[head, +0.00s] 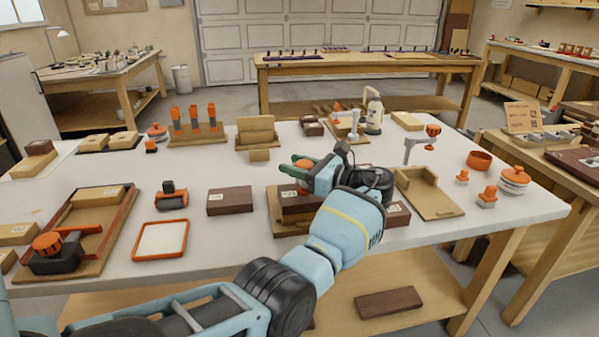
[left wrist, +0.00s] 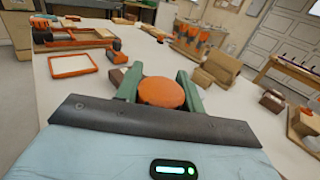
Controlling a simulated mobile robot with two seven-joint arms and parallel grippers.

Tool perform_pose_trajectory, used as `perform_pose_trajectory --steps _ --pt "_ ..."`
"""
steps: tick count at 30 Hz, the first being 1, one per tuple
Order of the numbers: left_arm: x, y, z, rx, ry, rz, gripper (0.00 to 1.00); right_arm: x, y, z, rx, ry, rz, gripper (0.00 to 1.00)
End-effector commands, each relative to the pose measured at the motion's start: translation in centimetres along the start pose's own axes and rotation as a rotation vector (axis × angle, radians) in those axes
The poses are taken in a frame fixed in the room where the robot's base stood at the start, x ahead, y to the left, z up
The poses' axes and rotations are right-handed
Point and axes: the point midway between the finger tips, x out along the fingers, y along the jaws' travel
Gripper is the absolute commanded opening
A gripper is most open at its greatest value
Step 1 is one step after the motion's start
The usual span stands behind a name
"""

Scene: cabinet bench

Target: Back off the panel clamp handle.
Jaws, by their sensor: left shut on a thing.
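The clamp handle is a round orange knob (head: 302,163), seen near the middle of the bench in the head view. It also shows in the left wrist view (left wrist: 161,93). My left gripper (head: 306,168) has its green fingers on either side of the knob and is shut on it. Below is a dark brown block (head: 297,201) on a wooden base. The clamp's body is mostly hidden behind my gripper and wrist. My right gripper is not in view.
A brown block (head: 230,201) and an orange-rimmed tray (head: 187,236) lie to the left. Another orange-knobbed clamp (head: 47,243) sits at the far left. A wooden tray (head: 428,200) and an orange-topped jar (head: 514,180) stand to the right. A wooden stand (head: 256,130) is behind.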

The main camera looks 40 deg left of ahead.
Motion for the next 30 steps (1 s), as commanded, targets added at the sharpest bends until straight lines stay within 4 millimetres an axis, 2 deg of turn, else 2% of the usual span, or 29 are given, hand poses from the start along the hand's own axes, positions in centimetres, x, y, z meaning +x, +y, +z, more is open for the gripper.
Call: perform_pose_trajectory --steps 8,21,22,27,30 --pt "0.05 0.13 -0.16 0.001 0.002 0.061 0.16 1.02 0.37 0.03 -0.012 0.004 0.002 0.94" --pt "0.05 0.18 -0.12 0.001 0.004 0.07 0.16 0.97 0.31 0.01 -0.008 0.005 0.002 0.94" --pt "0.05 0.18 -0.13 0.001 0.004 0.07 0.4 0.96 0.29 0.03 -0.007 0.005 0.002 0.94" --pt "0.04 0.16 -0.11 0.001 0.003 0.069 0.6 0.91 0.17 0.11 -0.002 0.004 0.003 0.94" --pt "0.03 0.16 -0.09 0.001 0.002 0.069 0.6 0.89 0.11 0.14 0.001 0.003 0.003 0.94"
